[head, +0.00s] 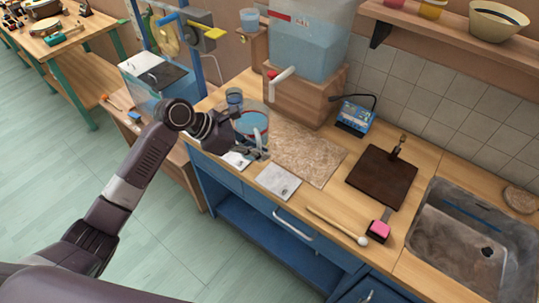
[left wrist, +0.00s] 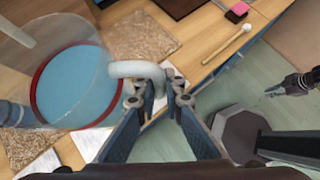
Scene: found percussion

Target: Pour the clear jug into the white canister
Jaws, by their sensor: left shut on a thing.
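The clear jug (head: 252,121) holds blue liquid and shows at the left part of the counter in the head view. In the left wrist view the jug (left wrist: 75,85) fills the upper left, with a red band around the blue and a pale curved handle (left wrist: 138,69). My left gripper (head: 262,153) is shut on that handle; its fingers (left wrist: 160,98) sit either side of it. I cannot tell whether the jug's base touches the counter. I cannot make out a white canister in either view. My right gripper (left wrist: 275,91) is small at the right of the left wrist view.
A large water tank (head: 310,35) with a white tap (head: 283,85) stands on a wooden block behind the jug. A small clear cup (head: 234,97) is close to the jug. A speckled mat (head: 308,158), white card (head: 278,181), dark board (head: 382,177), mallet (head: 338,226) and sink (head: 465,240) lie rightward.

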